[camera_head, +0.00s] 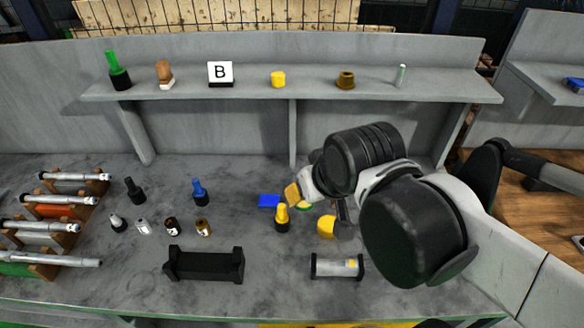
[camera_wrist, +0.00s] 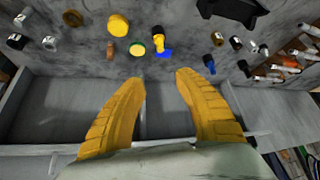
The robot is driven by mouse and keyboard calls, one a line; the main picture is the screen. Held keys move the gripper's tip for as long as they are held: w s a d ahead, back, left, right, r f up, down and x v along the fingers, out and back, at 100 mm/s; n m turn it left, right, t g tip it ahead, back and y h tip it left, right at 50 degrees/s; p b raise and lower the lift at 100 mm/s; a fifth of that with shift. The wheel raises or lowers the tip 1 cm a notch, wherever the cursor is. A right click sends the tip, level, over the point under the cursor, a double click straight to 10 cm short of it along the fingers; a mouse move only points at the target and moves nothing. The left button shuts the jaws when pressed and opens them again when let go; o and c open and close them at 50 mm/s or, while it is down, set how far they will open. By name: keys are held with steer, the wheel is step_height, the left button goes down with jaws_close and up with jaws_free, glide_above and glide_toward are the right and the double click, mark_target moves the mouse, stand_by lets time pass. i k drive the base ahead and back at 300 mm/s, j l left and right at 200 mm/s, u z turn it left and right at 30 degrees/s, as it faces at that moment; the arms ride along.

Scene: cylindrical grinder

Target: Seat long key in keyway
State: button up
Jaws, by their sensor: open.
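I cannot make out a long key or a keyway for certain in either view. Silvery shafts (camera_head: 75,176) lie on racks at the far left. An empty-looking black cradle (camera_head: 205,264) stands at the front middle. My gripper (camera_wrist: 160,78) is open, with nothing between its yellow fingers. In the head view one yellow finger (camera_head: 292,193) shows above the bench, near a blue block (camera_head: 268,200); my arm hides the rest.
A yellow-topped bottle (camera_head: 282,218), a yellow cylinder (camera_head: 326,226) and a green-and-yellow disc (camera_wrist: 137,49) stand close to my gripper. Several small bottles (camera_head: 172,226) stand left of it. The raised shelf (camera_head: 250,92) holds a "B" sign (camera_head: 220,72) and several items.

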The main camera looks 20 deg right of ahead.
mark_target(319, 268)
steer(key=z, duration=1.5)
steer(key=k+u, duration=0.15)
steer(key=u, duration=0.25)
steer(key=k+u, duration=0.15)
steer(key=u, duration=0.25)
steer(key=k+u, duration=0.15)
steer(key=u, duration=0.25)
